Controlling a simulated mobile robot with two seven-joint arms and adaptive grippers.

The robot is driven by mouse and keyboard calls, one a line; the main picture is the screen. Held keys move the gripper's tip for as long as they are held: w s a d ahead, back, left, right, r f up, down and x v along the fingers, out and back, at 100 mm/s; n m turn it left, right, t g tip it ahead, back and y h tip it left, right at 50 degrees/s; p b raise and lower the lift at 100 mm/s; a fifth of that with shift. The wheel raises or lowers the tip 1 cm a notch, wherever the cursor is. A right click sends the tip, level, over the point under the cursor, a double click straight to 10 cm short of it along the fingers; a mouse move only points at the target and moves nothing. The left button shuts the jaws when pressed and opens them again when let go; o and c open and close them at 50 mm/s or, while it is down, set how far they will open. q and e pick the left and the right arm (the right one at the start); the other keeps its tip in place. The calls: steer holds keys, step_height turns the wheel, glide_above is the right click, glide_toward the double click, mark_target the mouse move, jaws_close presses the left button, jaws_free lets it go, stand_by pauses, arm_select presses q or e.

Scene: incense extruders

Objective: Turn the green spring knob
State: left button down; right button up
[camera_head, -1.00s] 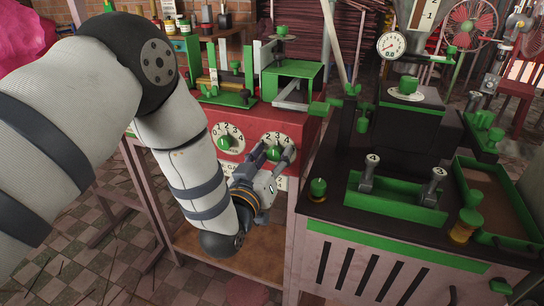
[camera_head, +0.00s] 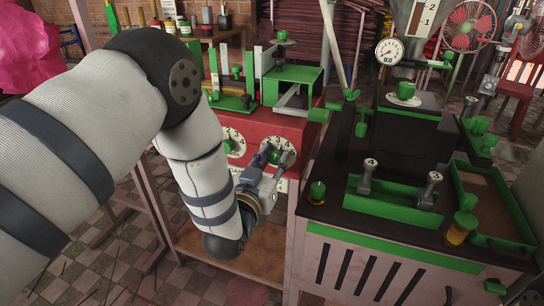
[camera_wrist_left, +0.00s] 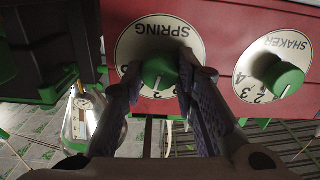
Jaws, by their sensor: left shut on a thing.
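The green spring knob (camera_head: 275,156) sits on a round white numbered dial (camera_head: 288,143) on the front of the red machine. In the left wrist view the dial reads SPRING upside down, and the green spring knob (camera_wrist_left: 160,72) is between my two fingers. My left gripper (camera_head: 273,158) is shut on the knob, with one finger at each side of it; it also shows in the left wrist view (camera_wrist_left: 161,80). The fingers cover part of the dial's numbers. My right gripper is not in view.
The green shaker knob (camera_wrist_left: 284,80) is beside the spring dial, close to my finger. A wooden shelf (camera_head: 255,257) lies below the red machine.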

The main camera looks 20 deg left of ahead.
arm_select(q)
steer(key=shift+d+r+m+p, duration=0.1)
steer(key=shift+m+p, duration=0.3)
steer(key=shift+m, duration=0.7)
steer(key=shift+m+p, duration=0.3)
steer(key=shift+m, duration=0.7)
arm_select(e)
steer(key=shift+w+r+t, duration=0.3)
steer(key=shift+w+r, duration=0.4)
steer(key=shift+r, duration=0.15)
arm_select(q)
steer(key=shift+f, duration=0.2)
steer(key=c, duration=1.3)
jaws_free()
steer(key=s, duration=1.2)
steer(key=shift+a, duration=0.2)
